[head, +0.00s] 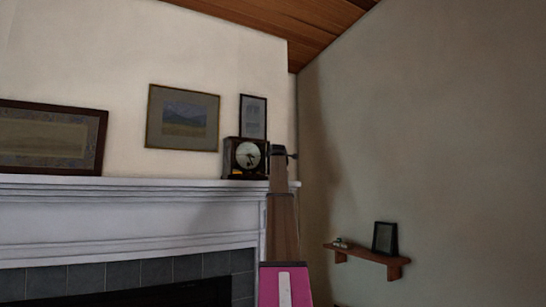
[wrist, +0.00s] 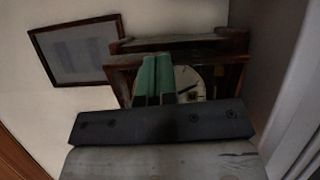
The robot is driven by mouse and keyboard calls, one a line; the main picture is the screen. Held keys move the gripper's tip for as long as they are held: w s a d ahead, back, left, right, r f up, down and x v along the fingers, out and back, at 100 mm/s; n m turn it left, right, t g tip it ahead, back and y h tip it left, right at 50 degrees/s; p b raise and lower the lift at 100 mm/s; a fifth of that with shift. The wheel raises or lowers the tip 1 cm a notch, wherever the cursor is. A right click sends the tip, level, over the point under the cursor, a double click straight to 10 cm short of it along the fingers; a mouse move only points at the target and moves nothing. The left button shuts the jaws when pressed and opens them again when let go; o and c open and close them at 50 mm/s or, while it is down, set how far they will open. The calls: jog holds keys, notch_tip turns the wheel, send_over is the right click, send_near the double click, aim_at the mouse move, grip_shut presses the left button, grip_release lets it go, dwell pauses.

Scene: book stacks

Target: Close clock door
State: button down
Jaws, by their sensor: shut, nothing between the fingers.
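The clock (head: 233,163) stands on the white mantel, a dark wooden case with a round pale dial facing the room. In the wrist view the clock (wrist: 238,76) fills the upper middle, with part of its dial (wrist: 188,79) showing beside my fingers. My gripper (wrist: 156,58) has its green fingers together with nothing between them, in front of the clock and covering the left part of the dial. I cannot tell whether they touch it. The clock door cannot be clearly told apart from the case, nor how far open it stands.
The mantel (head: 130,190) runs left above a tiled fireplace. Framed pictures (head: 182,118) hang or lean behind it, one (wrist: 76,50) close to the clock. A small wall shelf (head: 368,254) with a frame (head: 385,237) is at lower right. The right wall is otherwise bare.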

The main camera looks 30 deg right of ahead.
jog(key=shift+w+d+n+t+y, duration=0.2)
jog(key=shift+w+d+y, duration=0.2)
jog(key=shift+w, duration=0.45)
jog(key=shift+w+d+n+t+y, duration=0.1)
jog(key=shift+w+d+n+y, duration=0.25)
jog(key=shift+w, duration=0.5)
jog(key=shift+w+d+n+t+y, duration=0.1)
jog(key=shift+w+d+y, duration=0.15)
jog(key=shift+w+d, duration=0.45)
jog(key=shift+w+a, duration=0.2)
jog(key=shift+w, duration=0.05)
